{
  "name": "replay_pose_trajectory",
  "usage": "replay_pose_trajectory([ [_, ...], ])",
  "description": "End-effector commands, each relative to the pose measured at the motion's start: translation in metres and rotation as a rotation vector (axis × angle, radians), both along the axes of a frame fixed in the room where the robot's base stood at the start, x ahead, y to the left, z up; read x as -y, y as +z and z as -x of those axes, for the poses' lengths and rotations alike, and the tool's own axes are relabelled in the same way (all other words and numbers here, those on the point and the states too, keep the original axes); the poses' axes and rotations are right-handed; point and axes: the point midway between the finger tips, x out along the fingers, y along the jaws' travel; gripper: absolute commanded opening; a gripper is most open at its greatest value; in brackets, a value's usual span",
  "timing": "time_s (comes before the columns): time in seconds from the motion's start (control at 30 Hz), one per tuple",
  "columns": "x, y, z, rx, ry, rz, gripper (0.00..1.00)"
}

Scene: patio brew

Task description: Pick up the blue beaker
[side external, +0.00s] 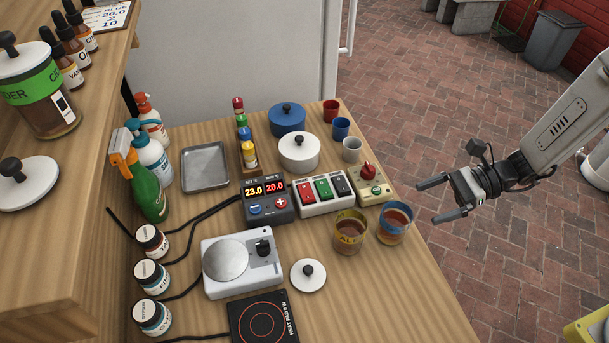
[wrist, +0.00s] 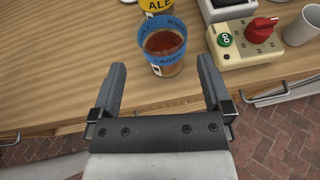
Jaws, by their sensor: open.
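A clear beaker with a blue band (side external: 395,223) holds amber-brown liquid and stands upright near the table's right edge. In the wrist view the blue-banded beaker (wrist: 163,50) shows lettering reading "LAGER" and appears between and just beyond my fingertips. My gripper (side external: 428,202) is open and empty, off the right edge of the table, apart from the beaker. Its two fingers also show in the wrist view (wrist: 162,68), spread wider than the beaker looks there. A small plain blue cup (side external: 341,127) stands farther back.
A yellow-banded beaker (side external: 350,231) stands close left of the blue-banded one. A cream box with a red knob (side external: 371,186) and a switch box (side external: 322,195) are behind them. A white lid (side external: 308,275) lies in front left. A white cup (side external: 351,149) stands behind the knob box.

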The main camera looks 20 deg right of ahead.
Motion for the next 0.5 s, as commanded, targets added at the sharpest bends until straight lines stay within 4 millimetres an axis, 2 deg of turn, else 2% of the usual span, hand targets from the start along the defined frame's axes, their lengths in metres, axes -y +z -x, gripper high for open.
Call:
replay_pose_trajectory([
  [0.3, -0.020, -0.008, -0.002, 0.000, 0.004, 0.001, 1.00],
  [0.5, -0.022, -0.010, -0.003, 0.001, 0.002, 0.001, 1.00],
])
